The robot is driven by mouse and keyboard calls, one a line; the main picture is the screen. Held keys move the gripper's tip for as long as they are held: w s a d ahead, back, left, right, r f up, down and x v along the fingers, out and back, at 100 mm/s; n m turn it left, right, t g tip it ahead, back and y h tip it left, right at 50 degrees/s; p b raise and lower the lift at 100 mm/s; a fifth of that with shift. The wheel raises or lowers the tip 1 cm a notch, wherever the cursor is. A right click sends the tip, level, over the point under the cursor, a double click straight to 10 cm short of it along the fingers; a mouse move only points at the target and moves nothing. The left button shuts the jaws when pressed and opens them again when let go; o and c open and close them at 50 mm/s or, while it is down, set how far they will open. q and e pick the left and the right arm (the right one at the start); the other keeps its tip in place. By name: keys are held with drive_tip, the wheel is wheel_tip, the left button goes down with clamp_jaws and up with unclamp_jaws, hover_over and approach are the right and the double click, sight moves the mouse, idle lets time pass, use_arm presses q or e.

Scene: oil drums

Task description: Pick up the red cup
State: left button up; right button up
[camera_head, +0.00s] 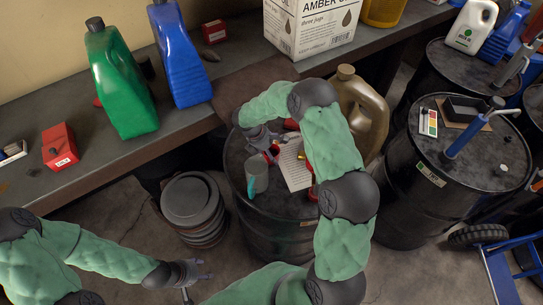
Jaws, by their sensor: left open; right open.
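The gripper and arm hide part of the drum top and of the things there. My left gripper (193,274) is open and empty, low over the floor at bottom left of the drum, well away from the cup.
A tan jug (362,112) stands behind my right arm. Stacked grey lids (190,200) stand left of the drum. A bench (100,158) with green and blue jugs runs behind.

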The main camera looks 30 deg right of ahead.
drive_tip(key=shift+d+f, duration=0.15)
drive_tip(key=shift+f, duration=0.15)
drive_tip(key=c, duration=1)
drive_tip(key=shift+o, duration=0.2)
drive_tip(key=shift+r, duration=0.15)
drive_tip(key=shift+w+r, duration=0.15)
drive_tip(key=shift+r, duration=0.05)
wheel_tip(320, 180, up, 6)
drive_tip(key=r, duration=0.1)
drive_tip(key=w+a, duration=0.1)
drive_tip(key=w, duration=1.8)
drive_tip(key=shift+w+a+f, duration=0.2)
drive_tip(key=shift+a+f, duration=0.1)
drive_tip(key=shift+f, duration=0.05)
